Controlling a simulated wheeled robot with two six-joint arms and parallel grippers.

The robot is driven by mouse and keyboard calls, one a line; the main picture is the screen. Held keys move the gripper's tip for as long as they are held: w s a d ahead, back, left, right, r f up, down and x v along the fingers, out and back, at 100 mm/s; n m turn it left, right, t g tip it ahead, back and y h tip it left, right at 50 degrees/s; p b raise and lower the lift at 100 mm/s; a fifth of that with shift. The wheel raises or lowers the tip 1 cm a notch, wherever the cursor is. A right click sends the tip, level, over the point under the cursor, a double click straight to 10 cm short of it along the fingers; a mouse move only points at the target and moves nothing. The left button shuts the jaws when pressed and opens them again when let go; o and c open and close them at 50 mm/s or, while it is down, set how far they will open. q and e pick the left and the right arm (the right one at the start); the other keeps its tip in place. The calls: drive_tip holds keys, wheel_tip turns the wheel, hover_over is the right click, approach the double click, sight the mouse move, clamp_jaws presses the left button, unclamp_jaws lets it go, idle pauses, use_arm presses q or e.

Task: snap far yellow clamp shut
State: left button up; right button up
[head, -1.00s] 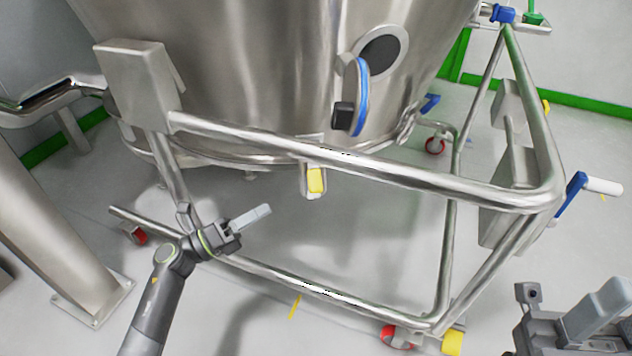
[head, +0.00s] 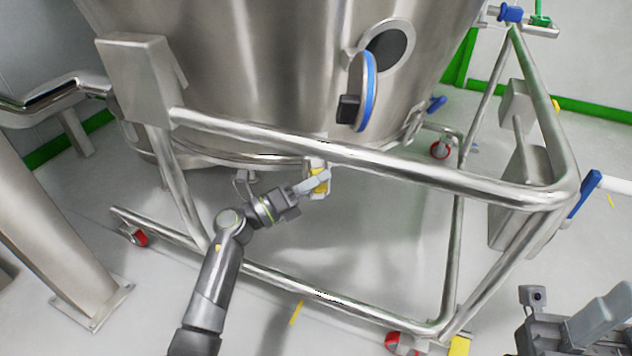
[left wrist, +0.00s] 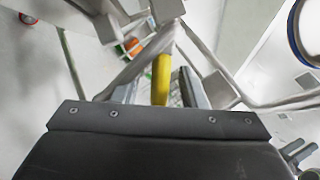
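A yellow clamp (head: 321,183) hangs under the front rail of the steel frame, below the vessel's lower rim. It also shows in the left wrist view (left wrist: 161,78) as a yellow bar between my fingers. My left gripper (head: 314,187) is at this clamp, with its fingertips partly covering the yellow part. In the left wrist view my left fingers (left wrist: 160,90) stand apart, one on each side of the yellow bar, with gaps showing. My right gripper (head: 590,325) is at the lower right, far from the clamp; its finger opening is unclear.
The steel rail (head: 370,170) runs just above my left gripper, and a lower rail (head: 310,290) runs beneath. A blue-rimmed round fitting (head: 366,92) sits on the vessel (head: 250,70) above. Another small yellow part (head: 555,105) shows at the right. Floor inside the frame is clear.

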use_arm(q)
drive_tip(key=shift+c, duration=0.5)
clamp_jaws()
